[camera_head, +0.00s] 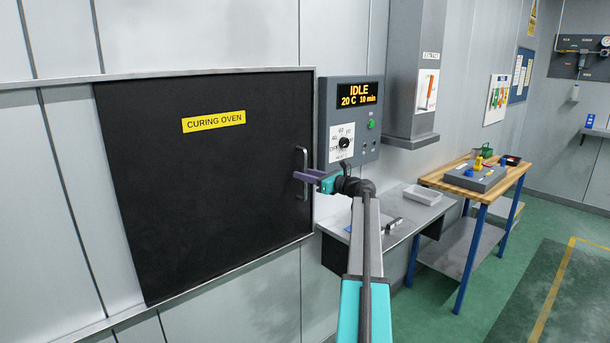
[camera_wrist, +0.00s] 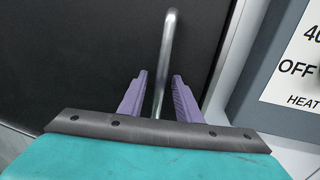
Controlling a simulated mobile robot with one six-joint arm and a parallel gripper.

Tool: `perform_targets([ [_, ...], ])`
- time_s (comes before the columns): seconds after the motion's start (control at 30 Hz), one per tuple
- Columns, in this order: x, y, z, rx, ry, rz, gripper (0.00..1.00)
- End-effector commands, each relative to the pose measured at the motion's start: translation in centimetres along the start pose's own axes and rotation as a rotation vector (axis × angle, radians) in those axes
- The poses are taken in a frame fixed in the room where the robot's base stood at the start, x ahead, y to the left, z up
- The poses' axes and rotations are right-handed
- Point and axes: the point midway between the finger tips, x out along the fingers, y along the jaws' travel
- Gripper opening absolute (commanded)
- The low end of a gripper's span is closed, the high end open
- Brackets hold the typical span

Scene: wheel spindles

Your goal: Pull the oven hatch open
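The oven hatch (camera_head: 205,190) is a large black panel with a yellow "CURING OVEN" label, and it sits closed in its frame. Its handle (camera_head: 305,160) is an upright grey metal bar at the hatch's right edge. In the wrist view the handle (camera_wrist: 168,60) runs down between the two purple fingers. My gripper (camera_head: 302,176) is at the lower part of the handle. In the wrist view my gripper (camera_wrist: 160,90) is open, with a gap showing on either side of the bar. The handle's lower end is hidden behind the gripper body.
A control panel (camera_head: 350,118) reading "IDLE 20 C 10 min" is just right of the hatch. A grey shelf (camera_head: 405,217) with a tray (camera_head: 422,195) is below it. A wooden-topped workbench (camera_head: 455,182) stands farther right. Green floor is open at the lower right.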

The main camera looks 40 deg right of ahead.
Motion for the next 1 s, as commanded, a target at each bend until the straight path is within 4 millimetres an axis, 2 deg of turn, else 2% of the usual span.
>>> perform_targets([
  [0.13,-0.02,0.01,-0.01,0.0,0.0,0.0,0.31],
  [0.33,-0.04,0.0,0.0,0.0,0.0,0.0,0.0],
  [1.0,-0.29,0.56,-0.09,0.0,0.002,-0.018,0.0],
])
